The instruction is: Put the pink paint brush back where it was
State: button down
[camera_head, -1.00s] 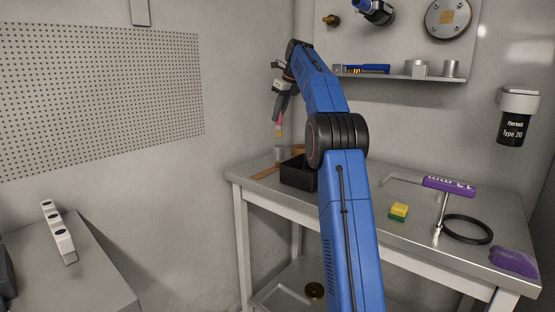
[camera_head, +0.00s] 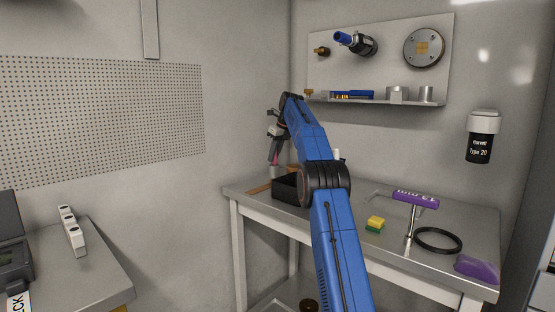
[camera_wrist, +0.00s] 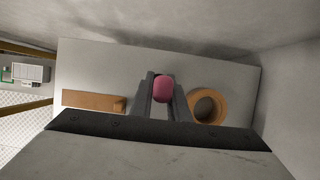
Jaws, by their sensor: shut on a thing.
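My gripper (camera_head: 276,148) is shut on the pink paint brush (camera_head: 274,158) and holds it roughly upright over the back left corner of the steel table. In the wrist view, my gripper (camera_wrist: 162,90) has a finger on each side of the brush's rounded pink end (camera_wrist: 163,89). The brush's lower end is small and hard to make out in the head view. I cannot tell whether it is inside a holder or touching anything.
A black open box (camera_head: 286,190) stands close in front.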

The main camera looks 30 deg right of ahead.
jog(key=shift+f, duration=0.35)
jog(key=c, duration=1.7)
grip_release()
